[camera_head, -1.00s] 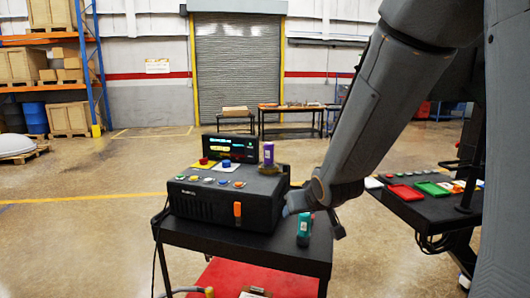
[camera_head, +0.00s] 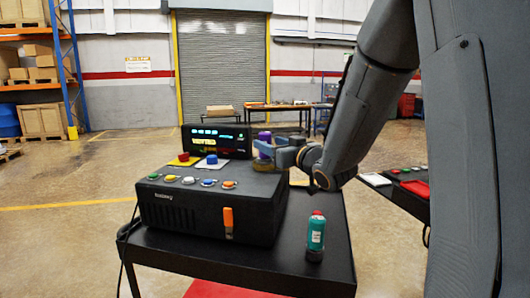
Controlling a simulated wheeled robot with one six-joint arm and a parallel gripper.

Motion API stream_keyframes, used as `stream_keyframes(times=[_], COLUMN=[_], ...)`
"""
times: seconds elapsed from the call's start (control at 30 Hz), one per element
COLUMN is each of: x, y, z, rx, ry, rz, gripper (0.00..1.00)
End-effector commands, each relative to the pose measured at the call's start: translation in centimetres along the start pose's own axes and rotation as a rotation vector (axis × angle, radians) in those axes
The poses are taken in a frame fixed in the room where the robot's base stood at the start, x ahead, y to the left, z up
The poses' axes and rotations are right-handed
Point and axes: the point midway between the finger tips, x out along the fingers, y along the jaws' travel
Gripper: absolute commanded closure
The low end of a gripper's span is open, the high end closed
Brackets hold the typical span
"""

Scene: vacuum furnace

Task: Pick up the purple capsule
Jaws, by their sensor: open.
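The purple capsule (camera_head: 264,136) stands upright on the right rear top of the black control box (camera_head: 208,213), in a dark olive base (camera_head: 263,166). Its purple top shows above my gripper, and its middle is hidden behind a finger. My gripper (camera_head: 265,150), with blue-grey fingers, reaches in from the right at the capsule's height. The jaws are open and appear to be around the capsule. I cannot tell whether a finger touches it.
A teal capsule with a red cap (camera_head: 316,237) stands on the black table (camera_head: 333,262) right of the box. Coloured buttons (camera_head: 188,181) line the box top, with an orange lever (camera_head: 228,222) on its front. A lit display (camera_head: 217,142) stands behind. Another table (camera_head: 401,195) is at right.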

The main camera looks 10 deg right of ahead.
Motion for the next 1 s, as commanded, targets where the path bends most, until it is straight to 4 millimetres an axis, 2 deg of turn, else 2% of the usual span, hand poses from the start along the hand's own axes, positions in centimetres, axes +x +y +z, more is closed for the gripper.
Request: stream_keyframes(times=[0.2, 0.5, 0.8, 0.87, 1.0], x=[2.3, 5.8, 6.1, 6.1, 6.1], y=[-0.9, -0.8, -0.6, -0.6, -0.6], z=[-0.3, -0.5, -0.4, -0.4, -0.4], rx=[0.002, 0.001, 0.001, 0.001, 0.001], ry=[-0.002, -0.002, -0.002, -0.002, -0.002], rz=[-0.011, -0.007, -0.003, -0.003, -0.003], gripper=[0.48, 0.48, 0.48, 0.56, 0.8])
